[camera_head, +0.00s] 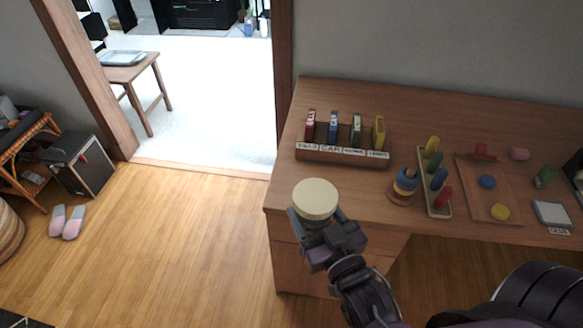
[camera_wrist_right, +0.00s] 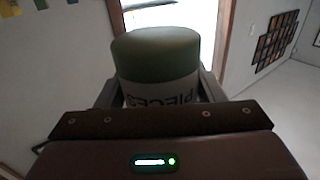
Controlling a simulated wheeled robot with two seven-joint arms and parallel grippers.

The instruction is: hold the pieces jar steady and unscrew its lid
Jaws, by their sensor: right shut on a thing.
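In the right wrist view the jar (camera_wrist_right: 158,62) sits between the two fingers of my right gripper (camera_wrist_right: 158,92), with a white label reading "PIECES" upside down. The lid is on the jar in the head view. My left gripper is not in either view.
Pink and grey slippers (camera_head: 67,221) lie on the floor at left.

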